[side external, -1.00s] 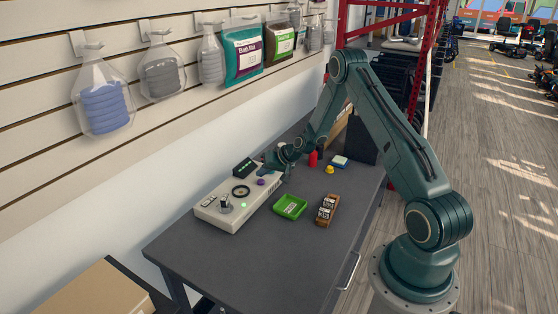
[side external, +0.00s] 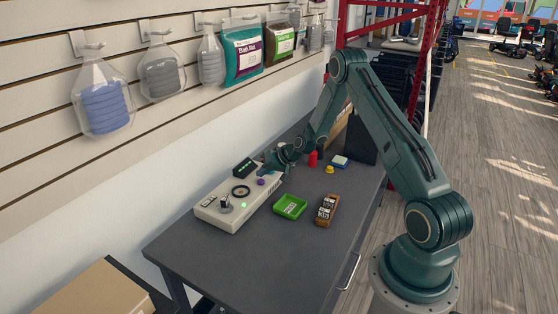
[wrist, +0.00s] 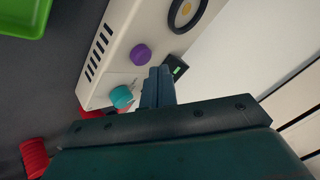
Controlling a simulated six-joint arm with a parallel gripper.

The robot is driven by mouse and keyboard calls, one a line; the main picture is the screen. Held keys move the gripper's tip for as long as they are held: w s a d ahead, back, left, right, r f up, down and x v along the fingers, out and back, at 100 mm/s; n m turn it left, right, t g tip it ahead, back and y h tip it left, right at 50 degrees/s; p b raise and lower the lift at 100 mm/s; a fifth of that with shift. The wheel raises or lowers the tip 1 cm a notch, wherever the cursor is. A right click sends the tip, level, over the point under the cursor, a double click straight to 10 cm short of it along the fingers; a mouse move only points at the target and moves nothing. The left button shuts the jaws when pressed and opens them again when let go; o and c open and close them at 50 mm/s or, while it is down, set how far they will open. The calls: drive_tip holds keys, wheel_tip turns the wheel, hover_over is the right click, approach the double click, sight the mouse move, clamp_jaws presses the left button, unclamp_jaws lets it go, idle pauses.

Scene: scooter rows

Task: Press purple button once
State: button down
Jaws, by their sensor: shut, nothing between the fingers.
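The purple button (wrist: 140,54) is a round knob on top of a cream control box (wrist: 124,25). It also shows in the side external view (side external: 261,182), near the far end of the box (side external: 222,207). My gripper (wrist: 158,72) is shut and empty. In the wrist view its fingertips appear just beside the purple button; I cannot tell their height above the box. In the side external view my gripper (side external: 268,168) is over the far end of the box, and its fingertips are not clearly visible.
A teal button (wrist: 121,96) is close to the purple one. The box also carries a black ring (side external: 241,191) and a grey knob (side external: 226,204). A green tray (side external: 290,207), brown block (side external: 327,210), yellow object (side external: 329,170) and red cylinder (side external: 313,158) stand nearby. The table front is clear.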

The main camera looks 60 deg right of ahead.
sight(264, 181)
drive_tip(key=shift+f, duration=0.9)
idle(1.7)
drive_tip(key=shift+r, duration=0.85)
drive_tip(key=shift+r, duration=0.1)
drive_tip(key=shift+r, duration=2.45)
